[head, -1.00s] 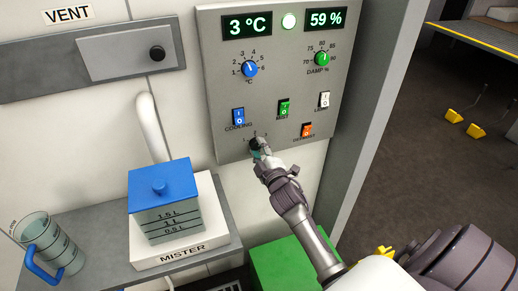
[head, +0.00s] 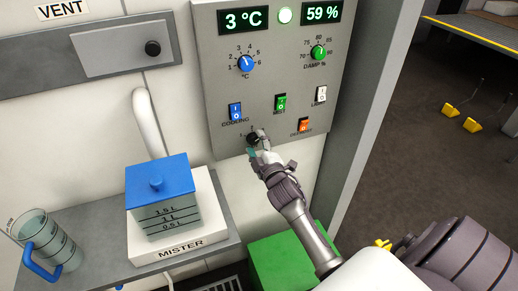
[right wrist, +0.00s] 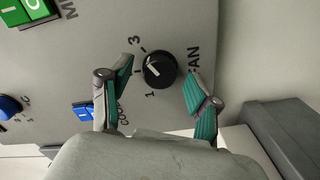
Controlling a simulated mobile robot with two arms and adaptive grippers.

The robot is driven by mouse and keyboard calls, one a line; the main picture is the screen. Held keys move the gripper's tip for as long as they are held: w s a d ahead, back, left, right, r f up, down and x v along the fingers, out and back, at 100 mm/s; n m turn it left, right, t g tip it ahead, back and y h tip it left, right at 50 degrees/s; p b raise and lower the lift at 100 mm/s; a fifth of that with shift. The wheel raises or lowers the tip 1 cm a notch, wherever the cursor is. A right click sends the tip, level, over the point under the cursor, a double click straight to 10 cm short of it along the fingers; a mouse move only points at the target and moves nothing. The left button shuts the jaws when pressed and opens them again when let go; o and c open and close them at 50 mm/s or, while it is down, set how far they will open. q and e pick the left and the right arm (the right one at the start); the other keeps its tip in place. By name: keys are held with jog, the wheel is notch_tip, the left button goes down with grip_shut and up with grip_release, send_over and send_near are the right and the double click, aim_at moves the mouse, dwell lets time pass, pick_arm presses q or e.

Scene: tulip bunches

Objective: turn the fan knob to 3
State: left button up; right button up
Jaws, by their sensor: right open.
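The black fan knob (head: 252,139) is at the bottom of the grey control panel (head: 215,95), partly covered by my right gripper (head: 259,146) in the head view. In the right wrist view the knob (right wrist: 160,70) is marked FAN, with a 1 and a 3 beside it. Its white pointer faces the marks between 1 and 3; the exact setting is hard to read. My right gripper (right wrist: 159,73) is open, with one green-padded finger on each side of the knob and gaps between them. My left gripper is not in view.
Above the knob are coloured rocker switches (head: 280,102), a blue dial (head: 246,63) and a green dial (head: 318,53). A mister (head: 180,246) with a blue-lidded tank and a measuring jug (head: 50,245) stand on the shelf at left. A green box (head: 280,262) is below the panel.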

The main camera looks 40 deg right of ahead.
jog(key=v, duration=1.2)
jog(key=s+a+f+m+g+y, duration=0.1)
jog(key=s+a+f+m+g, duration=0.2)
jog(key=s+a+g, duration=0.3)
jog(key=s+a+f+m+g+y, duration=0.2)
jog(key=s+a+f+g, duration=0.15)
jog(key=s, duration=0.55)
jog(key=s+a+f+m+g+y, duration=0.1)
jog(key=s+a+f+m+g, duration=0.3)
jog(key=s, duration=0.3)
notch_tip(320, 180, down, 25)
jog(key=s+n+g, duration=0.1)
jog(key=s+g, duration=0.1)
jog(key=s+d+f+g, duration=0.1)
jog(key=s+d+f, duration=0.1)
jog(key=s+f, duration=1.4)
jog(key=shift+s+f+n, duration=0.3)
jog(key=shift+f, duration=0.1)
